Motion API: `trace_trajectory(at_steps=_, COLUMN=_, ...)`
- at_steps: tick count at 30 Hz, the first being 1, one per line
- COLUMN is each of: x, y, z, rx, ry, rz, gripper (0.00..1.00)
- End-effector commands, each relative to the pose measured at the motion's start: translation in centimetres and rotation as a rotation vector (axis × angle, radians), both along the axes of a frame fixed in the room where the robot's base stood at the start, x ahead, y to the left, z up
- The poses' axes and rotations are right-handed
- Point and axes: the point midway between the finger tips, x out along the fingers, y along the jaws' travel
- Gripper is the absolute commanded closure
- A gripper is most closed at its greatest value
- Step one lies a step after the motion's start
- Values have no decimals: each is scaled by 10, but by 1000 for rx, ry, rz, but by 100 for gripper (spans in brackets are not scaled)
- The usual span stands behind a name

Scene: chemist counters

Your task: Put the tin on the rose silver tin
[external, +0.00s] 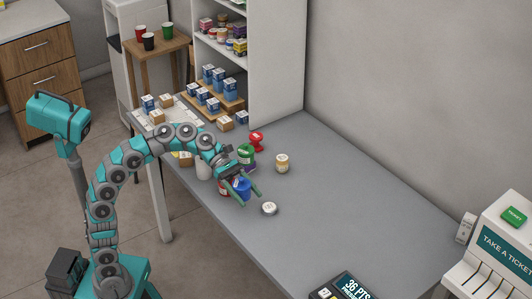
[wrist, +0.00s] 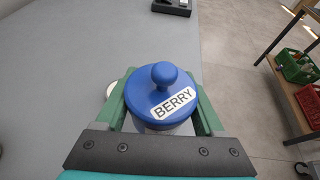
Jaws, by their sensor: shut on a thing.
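My gripper (external: 249,190) is shut on a tin with a blue, knobbed lid labelled BERRY (wrist: 162,95). The blue tin (external: 241,189) also shows between the green fingers in the external view, over the counter's front part. I cannot tell whether its base touches the counter. A low, round, silver-white tin (external: 269,208) lies on the counter just right of my gripper, apart from it. Its label is too small to read, so I cannot confirm that it is the rose silver tin. A pale edge (wrist: 111,88) beside the left finger in the wrist view is mostly hidden.
A green container (external: 247,153), a red one (external: 257,141) and a cream jar (external: 282,163) stand behind my gripper. Another red container (external: 223,188) is partly hidden by it. Boxes crowd the counter's far left. The grey counter (external: 350,200) is clear to the right.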

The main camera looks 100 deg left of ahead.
Motion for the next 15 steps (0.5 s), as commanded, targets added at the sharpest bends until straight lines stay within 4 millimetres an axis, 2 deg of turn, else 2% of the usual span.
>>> trace_trajectory(at_steps=6, x=39, y=6, z=-6, rx=2, ry=1, rz=-2, gripper=92)
trace_trajectory(at_steps=12, x=68, y=11, z=-7, rx=1, ry=-1, rz=-1, gripper=92)
trace_trajectory(at_steps=15, x=76, y=12, z=-8, rx=3, ry=0, rz=0, gripper=92)
